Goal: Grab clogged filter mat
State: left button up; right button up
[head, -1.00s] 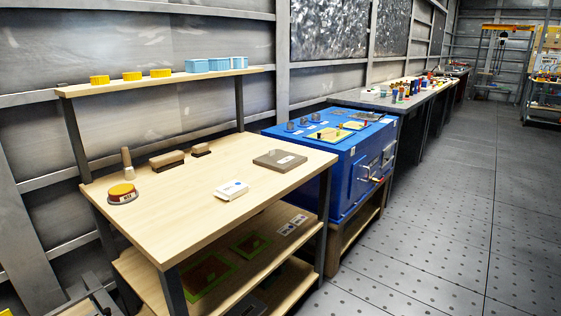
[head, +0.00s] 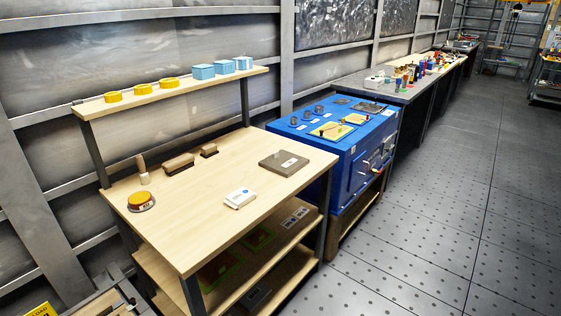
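A flat grey-brown square pad with a white label (head: 272,158) lies on the wooden workbench top (head: 205,215), near its right end. It looks like a filter mat, but its label is too small to read. On the bench's lower shelf, in shadow, lie a reddish-brown panel with a green border (head: 217,270) and a smaller similar green-edged panel (head: 259,238). I cannot tell whether either is a filter mat. The upper boards partly hide them. Neither of my grippers is in view.
The bench also holds a red-yellow round tin (head: 141,202), brushes (head: 179,164) and a white box (head: 240,198). A blue cabinet (head: 340,160) with yellow plates on top stands beyond its right end. The floor at right (head: 440,220) is clear.

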aim_at(283, 162)
jog(key=l+u, duration=0.1)
jog(key=u, duration=0.3)
jog(key=i+l+u, duration=0.1)
jog(key=u, duration=0.25)
jog(key=l+u, duration=0.15)
jog(key=u, duration=0.25)
jog(key=l+u, duration=0.1)
jog(key=u, duration=0.25)
jog(key=l+u, duration=0.2)
jog(key=l, duration=0.2)
jog(key=l+u, duration=0.15)
jog(key=l, duration=0.3)
jog(key=k+l+u, duration=0.2)
jog(key=l, duration=0.2)
jog(key=l+u, duration=0.15)
jog(key=l, duration=0.25)
jog(key=k+l+u, duration=0.2)
jog(key=l, duration=0.2)
jog(key=l+u, duration=0.2)
jog(key=l, duration=0.15)
jog(key=k+l+u, duration=0.15)
jog(key=l, duration=0.2)
